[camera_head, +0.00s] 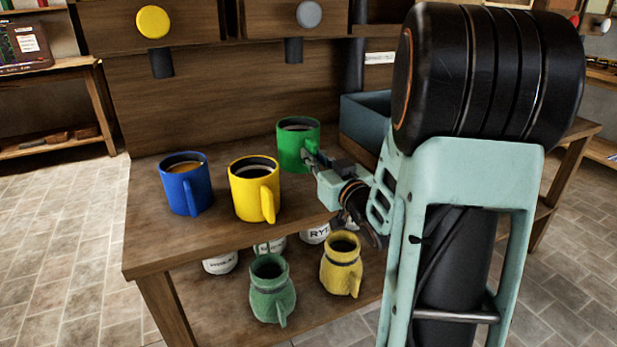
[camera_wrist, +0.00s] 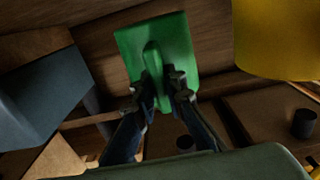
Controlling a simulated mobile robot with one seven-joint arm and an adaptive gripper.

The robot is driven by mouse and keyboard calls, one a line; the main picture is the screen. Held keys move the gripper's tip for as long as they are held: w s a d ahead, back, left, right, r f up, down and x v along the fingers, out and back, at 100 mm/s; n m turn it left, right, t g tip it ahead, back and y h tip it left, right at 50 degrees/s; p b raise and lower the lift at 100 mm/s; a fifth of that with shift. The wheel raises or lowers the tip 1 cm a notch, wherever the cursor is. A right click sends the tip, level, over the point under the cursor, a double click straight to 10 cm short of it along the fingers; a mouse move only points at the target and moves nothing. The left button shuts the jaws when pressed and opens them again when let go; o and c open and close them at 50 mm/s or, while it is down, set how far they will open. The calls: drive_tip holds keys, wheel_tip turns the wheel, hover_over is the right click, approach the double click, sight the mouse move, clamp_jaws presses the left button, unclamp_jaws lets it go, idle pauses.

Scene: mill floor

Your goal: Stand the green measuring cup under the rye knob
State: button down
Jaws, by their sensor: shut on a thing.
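The green measuring cup (camera_head: 290,150) is upright at the back of the wooden bench, right of the yellow cup. My gripper (camera_head: 308,156) is shut on its handle. In the wrist view the cup (camera_wrist: 188,40) shows with its handle between my fingertips (camera_wrist: 165,86). I cannot tell whether its base touches the bench. A grey knob (camera_head: 309,14) with a dark spout (camera_head: 293,50) is above and behind the cup. A yellow knob (camera_head: 153,21) with its spout (camera_head: 161,63) is further left. No rye label is readable on either knob.
A blue cup (camera_head: 186,188) and a yellow cup (camera_head: 249,196) stand left on the bench (camera_head: 150,240). A blue-grey bin (camera_head: 362,112) is at the right. A green jug (camera_head: 271,295), a yellow jug (camera_head: 341,270) and labelled white containers (camera_head: 220,263) are on the lower shelf.

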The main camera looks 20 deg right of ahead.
sight(309, 170)
drive_tip(key=shift+w+a+f, duration=0.2)
drive_tip(key=shift+w+f, duration=0.1)
drive_tip(key=shift+f, duration=0.15)
drive_tip(key=shift+w+a+f+b, duration=0.15)
drive_tip(key=shift+f+b, duration=0.75)
drive_tip(key=shift+f, duration=0.75)
drive_tip(key=shift+f+b, duration=0.3)
drive_tip(key=c, duration=2)
unclamp_jaws()
drive_tip(key=shift+r, duration=0.1)
drive_tip(key=shift+r, duration=0.1)
